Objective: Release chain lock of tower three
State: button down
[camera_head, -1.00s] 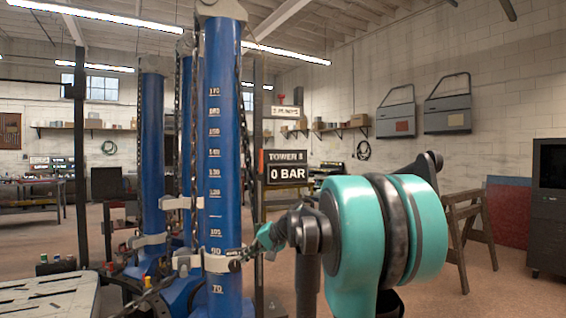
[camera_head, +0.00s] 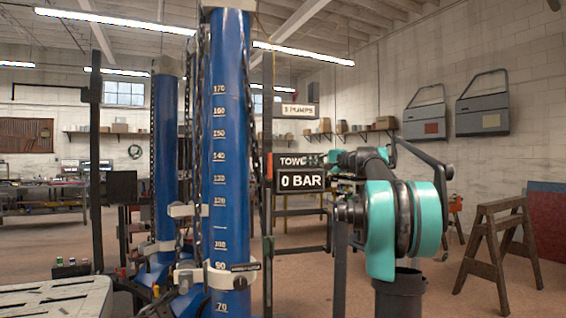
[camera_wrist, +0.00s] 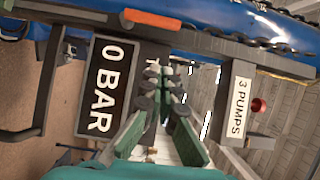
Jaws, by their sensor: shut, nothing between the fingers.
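The nearest blue tower (camera_head: 226,150), with a white height scale, stands left of centre in the head view. Its white collar (camera_head: 215,277) sits low on it near the 90 mark, with a small dark bar (camera_head: 246,267) at its right side. A dark chain (camera_head: 199,120) hangs along the tower's left side. Whether the lock there is engaged is too small to tell. My gripper (camera_head: 322,160) is up at sign height, right of the tower and apart from it. Its shut, empty green fingers (camera_wrist: 165,75) show in the wrist view.
The sign reading "0 BAR" (camera_head: 300,181) stands right of the tower; my gripper partly covers its upper line. A "3 PUMPS" plate (camera_wrist: 238,98) and an orange bar (camera_wrist: 152,20) are close by in the wrist view. Another blue tower (camera_head: 164,160) stands behind left. A sawhorse (camera_head: 497,240) stands right.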

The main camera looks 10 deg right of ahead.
aim_at(269, 166)
jog(key=s+a+x, duration=0.2)
jog(key=x, duration=1.1)
jog(key=shift+a, duration=0.15)
dwell(0.3)
jog(key=shift+a+n, duration=0.15)
jog(key=shift+n, duration=0.15)
